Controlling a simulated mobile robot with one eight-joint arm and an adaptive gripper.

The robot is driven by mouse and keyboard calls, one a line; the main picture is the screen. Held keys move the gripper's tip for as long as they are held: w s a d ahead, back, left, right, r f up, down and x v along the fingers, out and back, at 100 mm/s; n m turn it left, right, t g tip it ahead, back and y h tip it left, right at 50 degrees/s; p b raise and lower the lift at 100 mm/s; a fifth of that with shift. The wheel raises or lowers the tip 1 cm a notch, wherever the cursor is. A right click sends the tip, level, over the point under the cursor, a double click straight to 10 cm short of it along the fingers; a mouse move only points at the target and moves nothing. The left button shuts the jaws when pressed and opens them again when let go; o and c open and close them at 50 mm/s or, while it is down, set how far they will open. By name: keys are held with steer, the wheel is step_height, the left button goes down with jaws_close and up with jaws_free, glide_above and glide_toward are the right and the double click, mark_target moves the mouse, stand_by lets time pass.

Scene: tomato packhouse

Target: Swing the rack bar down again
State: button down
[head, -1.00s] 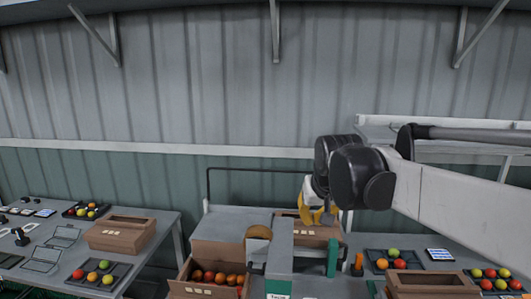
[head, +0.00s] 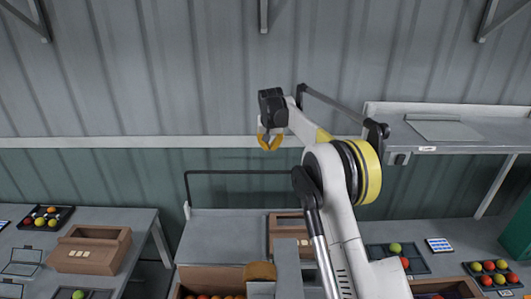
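A thin dark bar (head: 235,173) stands raised at the back of the middle grey bench and looks like the rack bar. Its top runs level, and its left end bends down toward the bench. Its right end is hidden behind my arm. My gripper (head: 270,146) has yellow fingers pointing down and spread apart, with nothing between them. In the picture it hangs a little above the right part of the bar and does not appear to touch it. How far it is in depth from the bar I cannot tell.
A grey shelf (head: 470,132) juts from the wall at the right. A brown box (head: 88,252) stands on the left bench, and another (head: 287,225) on the middle bench. Trays of tomatoes lie on both sides. The wall above the bar is clear.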

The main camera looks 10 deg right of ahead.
steer(key=shift+w+f, duration=0.1)
steer(key=shift+w, duration=0.2)
steer(key=shift+s, duration=0.15)
steer(key=a+p+x, duration=0.1)
steer(key=x, duration=0.9)
steer(key=shift+s+d+f+p, duration=0.15)
steer(key=shift+s+p, duration=0.15)
steer(key=shift+s, duration=1.65)
steer(key=shift+s+t+b, duration=0.3)
steer(key=shift+s+b, duration=0.35)
steer(key=shift+b, duration=0.05)
